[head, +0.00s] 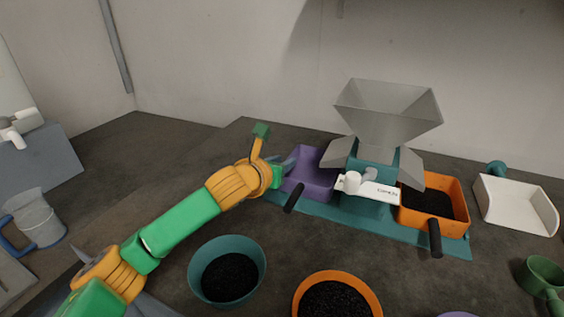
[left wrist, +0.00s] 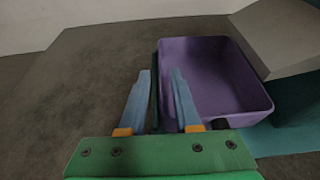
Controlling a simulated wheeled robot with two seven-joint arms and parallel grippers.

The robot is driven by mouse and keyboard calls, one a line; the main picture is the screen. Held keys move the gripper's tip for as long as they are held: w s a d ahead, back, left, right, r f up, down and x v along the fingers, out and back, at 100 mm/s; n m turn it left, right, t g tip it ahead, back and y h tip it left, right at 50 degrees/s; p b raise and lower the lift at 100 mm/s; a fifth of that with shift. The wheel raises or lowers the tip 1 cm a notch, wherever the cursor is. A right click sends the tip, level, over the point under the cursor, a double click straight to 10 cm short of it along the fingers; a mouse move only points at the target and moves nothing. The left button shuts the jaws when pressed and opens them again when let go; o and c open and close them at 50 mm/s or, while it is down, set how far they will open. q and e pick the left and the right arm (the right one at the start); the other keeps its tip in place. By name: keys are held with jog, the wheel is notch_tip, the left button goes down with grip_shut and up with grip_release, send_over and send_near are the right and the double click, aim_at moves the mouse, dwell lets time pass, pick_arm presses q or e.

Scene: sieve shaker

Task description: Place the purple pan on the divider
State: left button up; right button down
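The purple pan (head: 318,183) with a black handle (head: 293,197) is at the left side of the divider, beside its left chute, and appears to rest on the left end of the teal base plate (head: 335,222). The divider has a grey hopper (head: 388,108) and a teal body. My left gripper (head: 287,166) is at the pan's left edge. In the left wrist view its two fingers (left wrist: 160,85) are apart, one on each side of the left wall of the purple pan (left wrist: 215,75). The pan is empty. My right gripper does not show.
An orange pan (head: 430,203) with dark grains sits at the divider's right. A teal bowl (head: 228,275) and an orange bowl (head: 337,297) of grains stand in front. A white scoop tray (head: 517,205) is at right, a clear jug (head: 35,222) far left.

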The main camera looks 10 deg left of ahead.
pick_arm(q)
jog(key=shift+r, duration=0.1)
jog(key=b+v, duration=0.2)
jog(key=v, duration=1)
jog(key=shift+b, duration=0.3)
jog(key=shift+a, duration=0.1)
